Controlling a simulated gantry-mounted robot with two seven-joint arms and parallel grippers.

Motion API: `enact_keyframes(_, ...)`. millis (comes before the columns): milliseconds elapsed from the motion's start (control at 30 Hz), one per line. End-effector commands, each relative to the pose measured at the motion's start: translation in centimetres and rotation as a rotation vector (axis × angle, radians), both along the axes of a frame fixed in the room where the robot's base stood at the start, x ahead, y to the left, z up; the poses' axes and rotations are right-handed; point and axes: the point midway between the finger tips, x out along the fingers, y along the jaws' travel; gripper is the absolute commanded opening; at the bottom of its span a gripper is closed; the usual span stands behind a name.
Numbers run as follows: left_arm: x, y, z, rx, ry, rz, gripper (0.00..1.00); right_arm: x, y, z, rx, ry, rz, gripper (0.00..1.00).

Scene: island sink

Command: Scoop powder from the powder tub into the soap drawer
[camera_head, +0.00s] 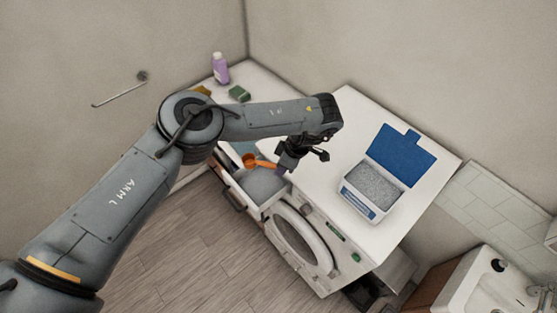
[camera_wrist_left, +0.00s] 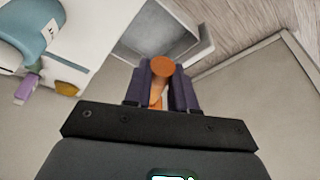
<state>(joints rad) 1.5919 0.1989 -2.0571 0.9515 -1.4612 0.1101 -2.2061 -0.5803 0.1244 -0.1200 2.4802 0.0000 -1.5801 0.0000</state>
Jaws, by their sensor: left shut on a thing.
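The powder tub (camera_head: 348,197) is a white and blue box with its blue lid (camera_head: 404,155) open. Grey powder (camera_head: 374,184) fills it, and it stands on the washing machine's white top. The soap drawer (camera_head: 262,187) is pulled out at the machine's upper front; part of it also shows in the left wrist view (camera_wrist_left: 192,55). My left gripper (camera_head: 282,168) is shut on the orange scoop (camera_head: 262,163), at the drawer. In the left wrist view the scoop (camera_wrist_left: 163,67) sits between the dark purple fingers. Its contents cannot be made out. My right gripper is not in view.
The washing machine (camera_head: 325,239) has a round front door (camera_head: 300,240). A purple bottle (camera_head: 220,69) and a green sponge (camera_head: 239,94) stand on the counter at the back left. A white sink (camera_head: 490,290) is at the lower right. Bare machine top surrounds the tub.

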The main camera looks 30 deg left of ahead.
Motion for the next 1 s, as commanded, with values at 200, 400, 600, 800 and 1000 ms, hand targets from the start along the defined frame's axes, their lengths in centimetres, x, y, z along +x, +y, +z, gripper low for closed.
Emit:
enact_keyframes(200, 0.2, -0.5, 0.1, 0.051, 0.005, 0.0, 0.0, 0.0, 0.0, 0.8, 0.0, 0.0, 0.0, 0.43)
enact_keyframes(400, 0.2, -0.6, 0.0, 0.061, 0.005, -0.001, 0.0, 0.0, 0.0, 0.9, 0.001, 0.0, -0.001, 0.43)
enact_keyframes(600, 0.2, -0.6, 0.0, 0.06, 0.006, 0.0, 0.0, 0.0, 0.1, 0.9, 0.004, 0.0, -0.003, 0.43)
enact_keyframes(800, 0.3, -0.6, 0.2, 0.06, 0.005, -0.001, 0.0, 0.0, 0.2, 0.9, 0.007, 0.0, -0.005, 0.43)
enact_keyframes(1000, 1.6, -0.1, 2.1, 0.062, 0.001, 0.007, 0.0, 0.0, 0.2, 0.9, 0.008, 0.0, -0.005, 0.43)
